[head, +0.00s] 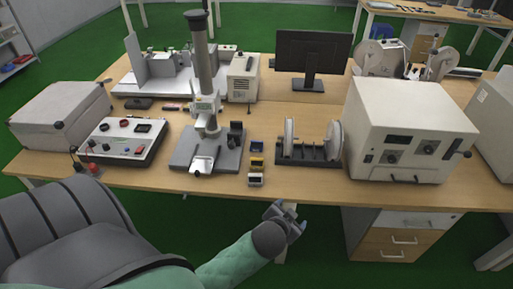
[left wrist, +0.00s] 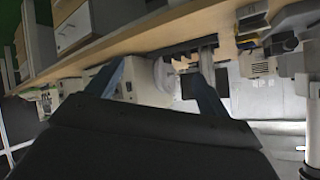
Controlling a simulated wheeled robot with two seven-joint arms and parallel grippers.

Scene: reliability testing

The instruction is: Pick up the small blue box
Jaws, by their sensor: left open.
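Three small boxes stand in a short row on the wooden table near its front edge. My right gripper is out of view.
A grey stand (head: 205,150) with a tall column is left of the boxes. A black rack with pale discs (head: 310,150) is to their right, then a large cream machine (head: 405,130). Drawers (head: 390,235) are under the table at right. Bare tabletop lies around the boxes.

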